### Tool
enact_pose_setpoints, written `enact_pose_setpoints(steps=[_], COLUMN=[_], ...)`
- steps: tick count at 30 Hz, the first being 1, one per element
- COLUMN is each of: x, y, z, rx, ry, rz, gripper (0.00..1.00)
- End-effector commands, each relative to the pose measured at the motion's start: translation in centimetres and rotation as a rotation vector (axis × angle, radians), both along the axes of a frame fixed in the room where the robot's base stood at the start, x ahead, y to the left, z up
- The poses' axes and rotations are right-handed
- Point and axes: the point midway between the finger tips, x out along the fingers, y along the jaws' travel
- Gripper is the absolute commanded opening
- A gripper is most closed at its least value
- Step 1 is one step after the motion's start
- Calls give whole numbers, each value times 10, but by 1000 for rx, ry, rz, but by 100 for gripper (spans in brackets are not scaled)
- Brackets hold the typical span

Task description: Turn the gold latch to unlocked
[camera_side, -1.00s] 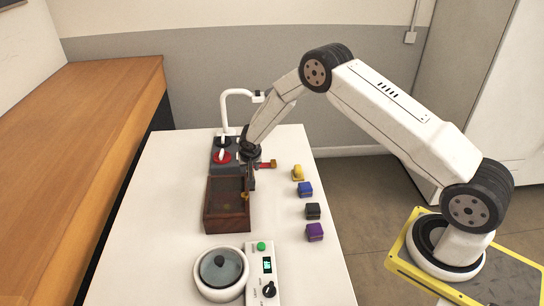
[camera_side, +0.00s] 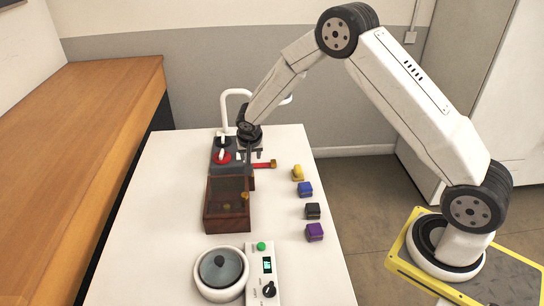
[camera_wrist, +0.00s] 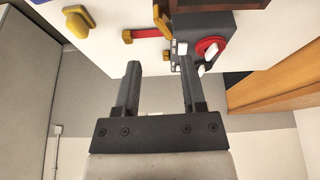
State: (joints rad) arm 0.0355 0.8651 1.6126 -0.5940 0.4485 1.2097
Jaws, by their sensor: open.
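The gold latch (camera_side: 245,195) sits on the right side of a dark wooden box (camera_side: 226,222) with a glassy lid. A gold piece, apparently this latch (camera_wrist: 161,18), shows near the top of the wrist view. It is too small to tell which way it is turned. My gripper (camera_side: 255,156) is behind the box in the side view, above the table's far end and apart from the latch. In the wrist view my gripper (camera_wrist: 158,58) has its two fingers spread with nothing between them.
A red bar with a gold end (camera_side: 266,164) is beside the dark panel with a red dial (camera_side: 221,156). Yellow (camera_side: 297,172), blue (camera_side: 305,189), black (camera_side: 313,211) and purple (camera_side: 315,232) items line the right. A lidded pot (camera_side: 220,268) and control box (camera_side: 263,275) stand in front.

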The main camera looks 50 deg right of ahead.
Motion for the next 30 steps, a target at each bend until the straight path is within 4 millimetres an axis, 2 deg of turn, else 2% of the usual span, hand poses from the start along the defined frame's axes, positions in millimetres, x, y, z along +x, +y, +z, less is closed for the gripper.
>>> enact_pose_setpoints(steps=[15,30], x=[-48,-100], y=[16,31], z=[40,70], rx=[20,38], ry=[54,91], rz=[163,321], gripper=[53,53])
